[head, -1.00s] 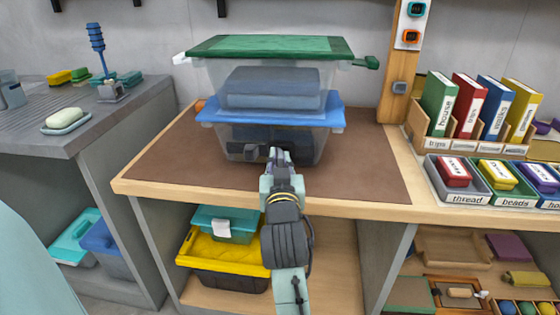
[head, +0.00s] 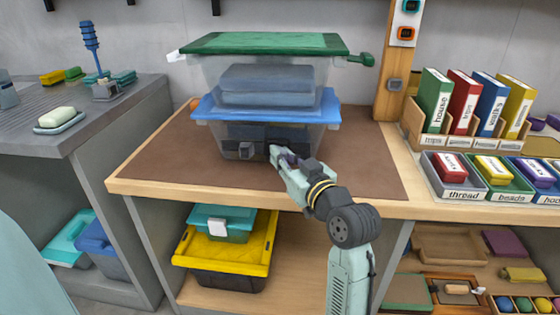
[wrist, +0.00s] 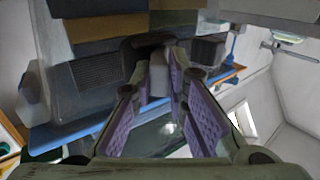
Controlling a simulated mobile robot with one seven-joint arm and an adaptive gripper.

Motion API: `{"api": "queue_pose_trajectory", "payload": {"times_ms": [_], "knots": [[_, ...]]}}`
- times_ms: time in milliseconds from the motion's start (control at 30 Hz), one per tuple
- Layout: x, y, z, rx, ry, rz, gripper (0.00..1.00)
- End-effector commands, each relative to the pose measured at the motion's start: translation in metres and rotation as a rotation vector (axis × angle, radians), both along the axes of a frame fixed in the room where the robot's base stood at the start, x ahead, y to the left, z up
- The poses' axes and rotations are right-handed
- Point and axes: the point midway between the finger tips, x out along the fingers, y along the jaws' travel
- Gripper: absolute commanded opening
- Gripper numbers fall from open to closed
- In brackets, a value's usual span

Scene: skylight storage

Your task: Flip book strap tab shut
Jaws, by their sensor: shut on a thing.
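My gripper (head: 278,155) is at the front of the lower clear bin (head: 228,140) on the brown-topped bench, low on its wall. The wrist view shows its purple-padded fingers (wrist: 162,72) closed at the tips on a small grey piece (wrist: 157,84), which I take to be the strap tab. A dark grey book-like panel (wrist: 98,72) lies beside the fingertips on the left, and a dark block (wrist: 207,51) on the right. A small dark block also shows left of my gripper in the head view (head: 246,151). No clear book outline shows in the head view.
The lower bin has a blue lid (head: 265,108); a green-lidded bin (head: 265,43) stands on it. Labelled trays (head: 490,182) and coloured books (head: 462,105) stand at right. The brown bench mat (head: 165,165) is clear on both sides.

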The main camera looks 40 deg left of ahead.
Motion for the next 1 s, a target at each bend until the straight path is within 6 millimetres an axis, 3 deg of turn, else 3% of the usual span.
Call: {"api": "queue_pose_trajectory", "payload": {"times_ms": [400,900,933,1000], "knots": [[0.0084,-0.0019,-0.0002,0.002,-0.001,0.182,0.00],[0.0081,-0.0013,0.0008,0.002,-0.001,0.205,0.00],[0.0081,-0.0013,0.0008,0.002,-0.001,0.205,0.15],[0.0081,-0.0013,0.0008,0.002,-0.001,0.205,0.19]]}}
